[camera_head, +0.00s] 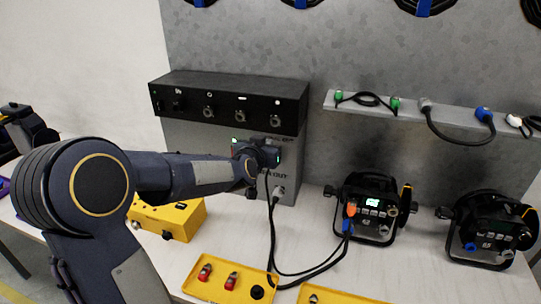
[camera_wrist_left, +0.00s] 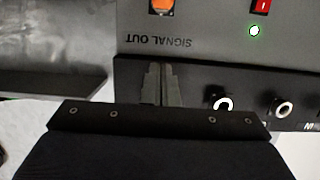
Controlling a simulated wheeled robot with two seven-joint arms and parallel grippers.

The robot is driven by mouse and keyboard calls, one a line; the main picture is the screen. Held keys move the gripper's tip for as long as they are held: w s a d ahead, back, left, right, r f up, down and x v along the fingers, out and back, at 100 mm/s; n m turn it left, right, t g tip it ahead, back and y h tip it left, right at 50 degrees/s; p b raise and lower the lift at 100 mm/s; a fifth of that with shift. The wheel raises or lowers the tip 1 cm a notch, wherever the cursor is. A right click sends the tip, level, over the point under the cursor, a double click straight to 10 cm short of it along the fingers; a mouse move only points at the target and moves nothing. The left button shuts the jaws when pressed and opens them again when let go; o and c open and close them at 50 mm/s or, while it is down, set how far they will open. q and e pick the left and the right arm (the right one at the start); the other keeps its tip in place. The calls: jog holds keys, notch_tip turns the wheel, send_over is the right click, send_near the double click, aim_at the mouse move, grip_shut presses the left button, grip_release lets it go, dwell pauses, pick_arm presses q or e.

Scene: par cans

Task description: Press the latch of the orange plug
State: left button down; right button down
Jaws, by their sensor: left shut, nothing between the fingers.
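An orange plug (camera_head: 350,210) shows in the head view on the front of a black par can, with a black cable below it. In the left wrist view an orange-coloured part (camera_wrist_left: 161,5) sits at the top edge, beside the upside-down "SIGNAL OUT" lettering of a grey box (camera_wrist_left: 205,45). I cannot tell its latch. My left gripper (camera_head: 265,154) is at the upper front of that box in the head view and covers part of its face. Its fingers (camera_wrist_left: 160,88) are shut and empty, a short way from the orange part. My right gripper is not in view.
A black socket panel (camera_head: 228,102) tops the grey box. A grey plug (camera_head: 279,191) with a hanging cable is on the box. Two par cans (camera_head: 367,205) stand at right. Yellow trays (camera_head: 215,285) lie in front. A yellow box (camera_head: 180,217) stands beside my arm.

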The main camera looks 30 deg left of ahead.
pick_arm(q)
jog(key=x, duration=0.3)
jog(key=shift+w+a+f, duration=0.1)
jog(key=shift+w, duration=0.3)
notch_tip(320, 180, down, 3)
jog(key=shift+s+r, duration=0.1)
jog(key=shift+r, duration=0.05)
jog(key=shift+f, duration=0.6)
